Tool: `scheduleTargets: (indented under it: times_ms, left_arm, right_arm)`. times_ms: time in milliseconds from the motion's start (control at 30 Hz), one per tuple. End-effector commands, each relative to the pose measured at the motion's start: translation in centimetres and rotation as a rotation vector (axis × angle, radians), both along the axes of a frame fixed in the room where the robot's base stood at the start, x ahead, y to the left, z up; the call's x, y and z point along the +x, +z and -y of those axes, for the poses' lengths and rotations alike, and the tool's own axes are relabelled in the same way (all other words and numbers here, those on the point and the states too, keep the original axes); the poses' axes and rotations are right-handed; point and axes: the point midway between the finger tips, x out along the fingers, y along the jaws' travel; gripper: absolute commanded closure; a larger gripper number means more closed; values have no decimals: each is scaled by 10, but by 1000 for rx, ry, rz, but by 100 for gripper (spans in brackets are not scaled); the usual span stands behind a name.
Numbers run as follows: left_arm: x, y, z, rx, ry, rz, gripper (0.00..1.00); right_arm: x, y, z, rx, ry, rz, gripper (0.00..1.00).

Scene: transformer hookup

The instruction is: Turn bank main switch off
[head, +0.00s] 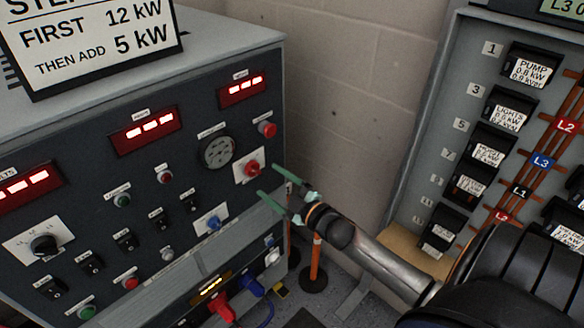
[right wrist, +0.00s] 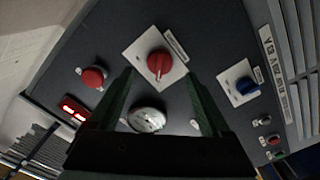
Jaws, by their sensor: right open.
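A red rotary knob (head: 252,168) on a white square plate sits at the right side of the dark control panel; I take it as the main switch, though its label is too small to read. In the right wrist view the red knob (right wrist: 158,62) shows beyond and between the fingertips, with a pale pointer mark towards its lower end. My right gripper (head: 270,181) is open, its green fingers pointing at the panel just right of the knob. The fingers appear apart from the knob. My left gripper is not in view.
A blue knob (head: 212,222) on a white plate is below the red one. A red push button (head: 267,129) and round gauge (head: 217,151) are above. An orange post (head: 315,262) stands beside the cabinet. A breaker panel (head: 465,110) is at right.

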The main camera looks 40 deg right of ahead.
Motion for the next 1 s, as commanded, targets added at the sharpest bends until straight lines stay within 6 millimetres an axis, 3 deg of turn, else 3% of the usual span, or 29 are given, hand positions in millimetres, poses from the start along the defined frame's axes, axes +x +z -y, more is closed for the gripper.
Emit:
scheduleTargets:
  times_ms: [200, 400, 1000]
  left_arm:
    - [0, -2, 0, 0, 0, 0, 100]
    - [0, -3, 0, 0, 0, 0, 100]
    - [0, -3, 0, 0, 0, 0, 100]
  right_arm:
    - [-40, -2, 3, 0, 0, -3, 18]
    - [-63, -1, 5, -1, 0, 0, 18]
    - [-72, 0, 6, -1, 0, 1, 18]
